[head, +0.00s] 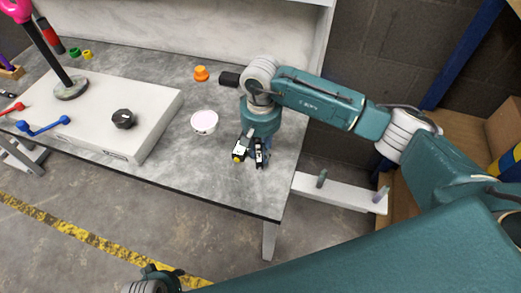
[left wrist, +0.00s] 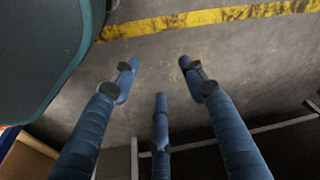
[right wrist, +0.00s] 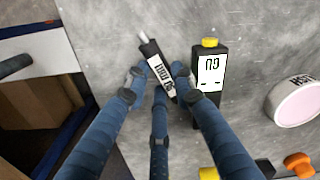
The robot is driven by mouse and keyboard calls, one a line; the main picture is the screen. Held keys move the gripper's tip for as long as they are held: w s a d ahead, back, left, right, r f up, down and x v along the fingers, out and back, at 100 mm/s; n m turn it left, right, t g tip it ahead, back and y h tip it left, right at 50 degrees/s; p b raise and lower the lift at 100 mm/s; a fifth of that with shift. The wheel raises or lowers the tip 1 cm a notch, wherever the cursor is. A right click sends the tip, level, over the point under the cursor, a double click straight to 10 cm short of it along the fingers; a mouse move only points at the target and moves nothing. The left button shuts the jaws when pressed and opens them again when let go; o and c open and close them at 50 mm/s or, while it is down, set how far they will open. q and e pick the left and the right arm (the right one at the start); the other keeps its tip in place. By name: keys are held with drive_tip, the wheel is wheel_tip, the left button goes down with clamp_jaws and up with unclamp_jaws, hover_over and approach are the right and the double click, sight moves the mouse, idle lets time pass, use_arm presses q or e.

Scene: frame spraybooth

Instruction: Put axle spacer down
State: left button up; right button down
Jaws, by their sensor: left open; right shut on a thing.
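My right gripper (head: 251,152) is low over the grey table near its front right corner. In the right wrist view its fingers (right wrist: 158,80) are shut on a slim black piece (right wrist: 157,68) with a white label and a pale metal tip; the piece is tilted. I cannot tell whether this is the axle spacer or whether it touches the table. A black labelled block with a yellow cap (right wrist: 209,75) stands just right of the fingers. My left gripper (left wrist: 158,75) is open and empty above the floor; only part of it shows at the head view's bottom edge.
A white round tub (head: 204,122), an orange knobbed piece (head: 201,73) and a black block (head: 229,79) are on the table (head: 180,165). A pale raised panel with a black knob (head: 123,119) fills the left.

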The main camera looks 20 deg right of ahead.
sight(261, 153)
use_arm(q)
drive_tip(key=shift+w+r, duration=0.15)
drive_tip(key=shift+r, duration=0.05)
use_arm(e)
drive_tip(key=c, duration=1.7)
unclamp_jaws()
drive_tip(key=shift+c, duration=0.2)
use_arm(q)
drive_tip(key=shift+r, duration=0.2)
drive_tip(key=shift+r, duration=0.1)
use_arm(e)
drive_tip(key=shift+r, duration=0.3)
use_arm(q)
drive_tip(key=f, duration=0.2)
drive_tip(key=s+f+p, duration=0.1)
drive_tip(key=f, duration=0.1)
drive_tip(key=shift+s+a+f, duration=0.1)
drive_tip(key=shift+s+a, duration=0.05)
drive_tip(key=shift+s, duration=0.05)
use_arm(e)
wheel_tip(261, 153, up, 12)
drive_tip(key=shift+f, duration=0.25)
